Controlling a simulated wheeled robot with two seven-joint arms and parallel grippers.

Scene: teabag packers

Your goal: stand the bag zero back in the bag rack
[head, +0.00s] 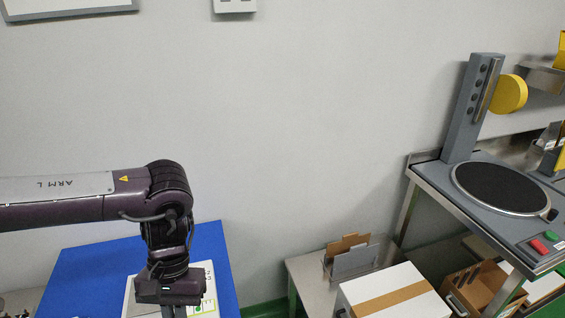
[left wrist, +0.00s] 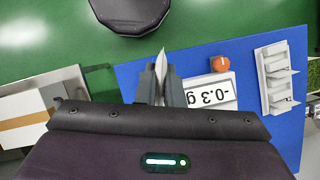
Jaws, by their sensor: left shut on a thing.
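My left gripper (left wrist: 160,88) is shut on a thin pale bag (left wrist: 161,66), seen edge-on between the two grey fingers in the left wrist view. I cannot read any mark that tells it is bag zero. In the head view the left gripper (head: 170,290) points down over the blue table, its fingertips cut off by the bottom edge. A white rack (left wrist: 264,82) stands on the blue table at the right of the left wrist view, with pale pointed bags in it. The held bag is apart from the rack. My right gripper is in neither view.
The blue table (left wrist: 205,55) has bare space. A white carton (head: 395,295) and a grey machine (head: 470,120) stand at the right.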

